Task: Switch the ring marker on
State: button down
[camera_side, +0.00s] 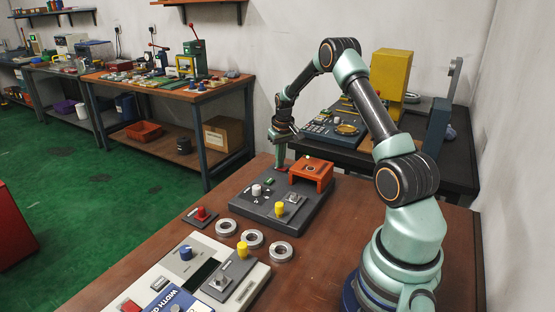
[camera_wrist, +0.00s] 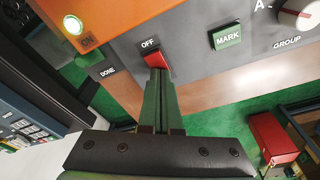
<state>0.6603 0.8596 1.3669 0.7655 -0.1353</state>
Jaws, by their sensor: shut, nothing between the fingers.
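The ring marker (camera_side: 318,205) is a dark grey console with an orange bridge (camera_side: 312,172) on the brown bench. Its red switch (camera_wrist: 156,61) shows in the wrist view just beyond my fingertips, beside the printed word OFF. The word ON is printed to the left, next to a round lamp (camera_wrist: 73,25) that glows pale yellow-green. My gripper (camera_side: 281,167) points down at the back left of the console. In the wrist view its fingers (camera_wrist: 160,76) are shut together, with nothing between them, at the switch. They hide its near end; I cannot tell whether they touch it.
A green MARK button (camera_wrist: 226,36) and a white GROUP knob (camera_wrist: 300,14) are to the right of the switch. Three metal rings (camera_side: 252,239) lie in front of the console. A red-button box (camera_side: 201,215) and a pale console (camera_side: 180,270) stand nearer.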

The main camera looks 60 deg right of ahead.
jog(key=shift+r, duration=0.1)
notch_tip(320, 180, up, 7)
dwell(1.0)
jog(key=s+a+r+n+t, duration=0.1)
jog(key=a+r, duration=0.5)
jog(key=a, duration=0.2)
jog(key=a+r+n+t, duration=0.1)
jog(key=a+r+n, duration=0.1)
jog(key=a+r, duration=0.55)
jog(key=s+a+n+t, duration=0.1)
jog(key=s+a, duration=0.5)
jog(key=a, duration=0.2)
jog(key=s+a+n+t+y, duration=0.1)
jog(key=s+a+n, duration=0.1)
jog(key=s+a, duration=0.5)
jog(key=shift+a+r, duration=0.25)
jog(key=shift+a, duration=0.95)
